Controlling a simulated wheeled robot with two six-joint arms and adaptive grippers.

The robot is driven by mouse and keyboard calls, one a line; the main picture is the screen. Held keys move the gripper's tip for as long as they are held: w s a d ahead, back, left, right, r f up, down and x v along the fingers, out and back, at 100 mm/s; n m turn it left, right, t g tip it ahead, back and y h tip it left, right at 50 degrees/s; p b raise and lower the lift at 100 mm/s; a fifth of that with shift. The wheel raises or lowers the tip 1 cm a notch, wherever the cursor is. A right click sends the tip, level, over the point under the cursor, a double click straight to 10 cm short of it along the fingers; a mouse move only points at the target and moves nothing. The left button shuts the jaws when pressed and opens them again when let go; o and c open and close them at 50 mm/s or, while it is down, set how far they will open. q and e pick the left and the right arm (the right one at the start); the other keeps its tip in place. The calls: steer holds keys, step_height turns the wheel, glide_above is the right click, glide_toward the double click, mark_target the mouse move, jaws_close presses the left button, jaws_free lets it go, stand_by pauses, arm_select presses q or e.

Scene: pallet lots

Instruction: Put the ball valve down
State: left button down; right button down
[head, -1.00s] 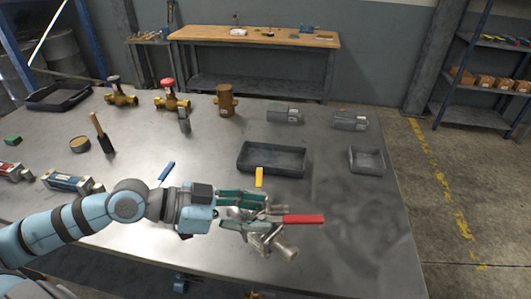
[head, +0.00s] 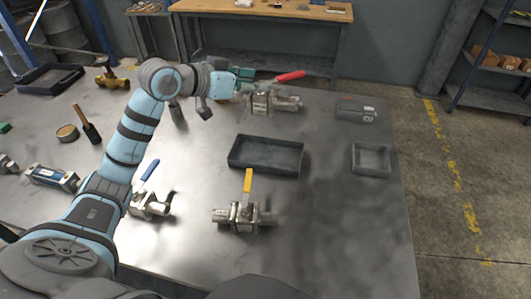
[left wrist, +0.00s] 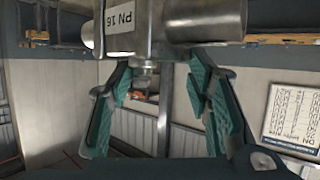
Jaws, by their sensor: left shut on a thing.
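The ball valve (head: 262,101) has a metal body and a red lever handle. In the head view it is at the far side of the steel table, with my left gripper (head: 244,88) shut on it. Whether it touches the tabletop or hangs just above it, I cannot tell. In the left wrist view the valve body (left wrist: 205,20), marked "PN 16", fills the top, with the green-padded fingers (left wrist: 162,78) below it. My right gripper is not in view.
A yellow-handled valve (head: 242,217) and a blue-handled valve (head: 150,205) stand near the front. A dark tray (head: 265,171) and a smaller tray (head: 371,175) lie at centre and right. A grey labelled part (head: 357,110) is right of the held valve. The front right table is clear.

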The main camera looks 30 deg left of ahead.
arm_select(q)
steer(key=f+b, duration=0.1)
steer(key=f, duration=0.5)
steer(key=f+b, duration=0.1)
steer(key=f, duration=0.5)
steer(key=f+b, duration=0.1)
steer(key=f, duration=0.5)
steer(key=shift+s+f+b, duration=0.2)
steer(key=shift+s+b, duration=0.05)
steer(key=shift+b, duration=0.15)
steer(key=shift+f, duration=0.35)
steer(key=shift+f, duration=0.15)
steer(key=c, duration=0.8)
jaws_free()
steer(key=shift+c, duration=0.2)
